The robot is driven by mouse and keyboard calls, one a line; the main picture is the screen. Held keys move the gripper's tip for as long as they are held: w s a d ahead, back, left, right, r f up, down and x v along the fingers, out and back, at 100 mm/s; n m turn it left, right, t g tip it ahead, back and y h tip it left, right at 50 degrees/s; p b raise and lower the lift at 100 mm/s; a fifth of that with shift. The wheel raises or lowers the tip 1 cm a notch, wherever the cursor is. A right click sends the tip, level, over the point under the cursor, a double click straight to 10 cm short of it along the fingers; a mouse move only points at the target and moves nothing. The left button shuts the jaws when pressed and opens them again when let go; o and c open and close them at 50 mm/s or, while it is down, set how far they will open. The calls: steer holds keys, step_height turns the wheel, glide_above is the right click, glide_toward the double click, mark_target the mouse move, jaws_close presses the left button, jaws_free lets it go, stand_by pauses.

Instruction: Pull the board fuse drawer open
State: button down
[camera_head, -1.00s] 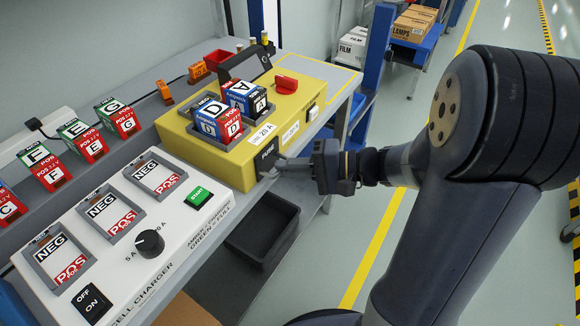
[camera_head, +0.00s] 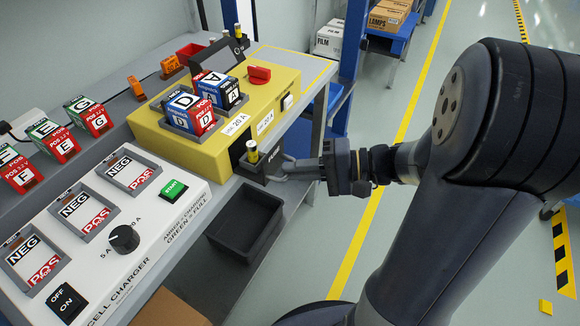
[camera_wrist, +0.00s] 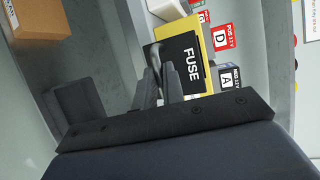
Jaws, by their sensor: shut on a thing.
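The fuse drawer (camera_head: 262,170) sticks out of the front of the yellow board (camera_head: 205,155), with a dark opening behind it. A yellow-banded fuse (camera_head: 252,153) stands upright in the drawer. In the wrist view, the black drawer front (camera_wrist: 182,62) reads FUSE, and a grey handle (camera_wrist: 154,52) runs between my fingers. My gripper (camera_head: 290,171) is shut on this handle; it also shows in the wrist view (camera_wrist: 160,84). The fingers hide part of the handle.
The board carries a cell marked D (camera_head: 190,110), a cell marked A (camera_head: 220,88) and a red knob (camera_head: 259,74). A white cell charger (camera_head: 130,235) stands nearby. A black bin (camera_head: 246,222) sits below the drawer.

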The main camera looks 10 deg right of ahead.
steer(key=c, duration=1.5)
jaws_free()
steer(key=p+v, duration=0.1)
steer(key=v, duration=0.9)
steer(key=shift+d, duration=0.4)
steer(key=shift+a, duration=0.1)
